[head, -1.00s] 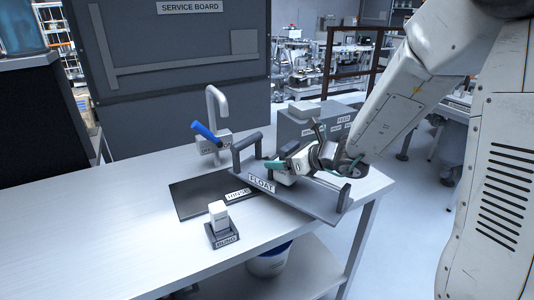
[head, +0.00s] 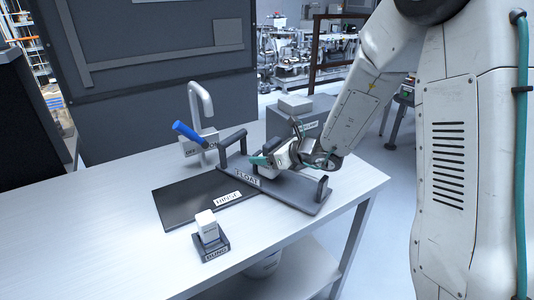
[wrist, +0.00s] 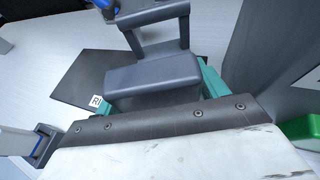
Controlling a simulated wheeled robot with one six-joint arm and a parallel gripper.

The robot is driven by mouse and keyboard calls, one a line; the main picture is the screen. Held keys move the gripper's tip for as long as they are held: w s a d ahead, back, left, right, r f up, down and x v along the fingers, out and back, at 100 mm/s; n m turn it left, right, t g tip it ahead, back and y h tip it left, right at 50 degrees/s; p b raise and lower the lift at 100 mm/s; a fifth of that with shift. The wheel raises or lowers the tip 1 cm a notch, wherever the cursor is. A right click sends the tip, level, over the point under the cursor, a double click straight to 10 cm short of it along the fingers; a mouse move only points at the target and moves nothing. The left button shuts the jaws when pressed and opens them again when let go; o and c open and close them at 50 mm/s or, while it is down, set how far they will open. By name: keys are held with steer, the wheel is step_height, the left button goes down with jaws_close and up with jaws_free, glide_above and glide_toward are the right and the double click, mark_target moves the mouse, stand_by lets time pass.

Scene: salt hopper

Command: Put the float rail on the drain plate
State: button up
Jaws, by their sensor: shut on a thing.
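The float rail (head: 290,193) is a long grey bar labelled FLOAT, with an upright handle at each end. My gripper (head: 273,166) is shut on its middle part, with teal fingers on either side. In the wrist view the rail's grey block (wrist: 155,75) sits between the teal fingers. A dark flat plate (head: 185,200), apparently the drain plate, lies on the table to the left of the rail, with a small white label. The rail's left end is over or beside the plate's back right edge; whether it touches is unclear.
A tap with a blue lever (head: 188,132) stands behind the plate, close to the rail's left handle. A small white block in a dark holder (head: 211,243) stands in front. A grey box (head: 296,115) is behind my gripper. The table's left part is clear.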

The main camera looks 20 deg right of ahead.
steer(key=o, duration=1.5)
steer(key=shift+f, duration=0.1)
